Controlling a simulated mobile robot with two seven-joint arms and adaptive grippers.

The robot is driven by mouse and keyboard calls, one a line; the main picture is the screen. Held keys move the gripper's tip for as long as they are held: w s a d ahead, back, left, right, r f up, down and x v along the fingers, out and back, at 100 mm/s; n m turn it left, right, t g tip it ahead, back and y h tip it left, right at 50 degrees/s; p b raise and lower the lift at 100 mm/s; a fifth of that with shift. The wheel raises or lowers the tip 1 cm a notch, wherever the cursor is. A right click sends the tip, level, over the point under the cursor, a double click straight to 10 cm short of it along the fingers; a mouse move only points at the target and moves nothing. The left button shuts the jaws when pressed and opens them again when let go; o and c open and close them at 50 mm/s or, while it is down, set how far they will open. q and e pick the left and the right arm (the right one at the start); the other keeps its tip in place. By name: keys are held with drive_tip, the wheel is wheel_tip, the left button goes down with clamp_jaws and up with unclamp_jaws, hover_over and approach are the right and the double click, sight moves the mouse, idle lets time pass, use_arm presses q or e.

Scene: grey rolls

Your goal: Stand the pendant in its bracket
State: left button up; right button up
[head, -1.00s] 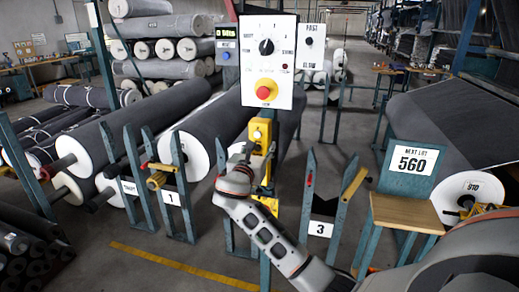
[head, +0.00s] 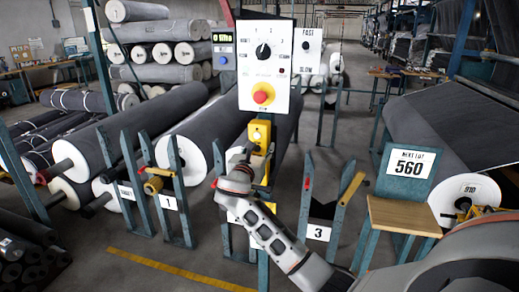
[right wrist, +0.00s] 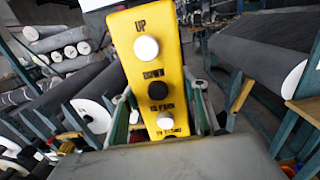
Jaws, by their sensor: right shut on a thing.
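The yellow pendant (head: 259,133) is upright in front of the post below the control panel. It shows large in the right wrist view (right wrist: 154,72), with white and black buttons and the word UP at its top, leaning slightly. My right gripper (head: 249,155) is shut on the pendant's lower part; its fingers show on both sides in the right wrist view. More yellow (head: 268,172) shows just below and behind the pendant and may be the bracket. My gripper and arm partly hide it, so I cannot tell whether the pendant touches it. My left gripper is not in view.
A white control panel (head: 265,63) with a red button is above the pendant. Roll stands numbered 1 (head: 170,203) and 3 (head: 318,232) flank the post. Large grey rolls (head: 95,145) lie at left. A small wooden-topped stand (head: 405,214) is at right.

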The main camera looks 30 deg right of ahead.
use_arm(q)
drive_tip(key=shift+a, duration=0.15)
use_arm(e)
drive_tip(key=shift+r, duration=0.15)
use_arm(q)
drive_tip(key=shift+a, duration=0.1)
use_arm(e)
drive_tip(key=shift+w+d, duration=0.15)
drive_tip(key=shift+d, duration=0.05)
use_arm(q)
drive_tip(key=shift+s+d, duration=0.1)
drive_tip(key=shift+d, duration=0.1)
use_arm(e)
drive_tip(key=shift+x, duration=1.15)
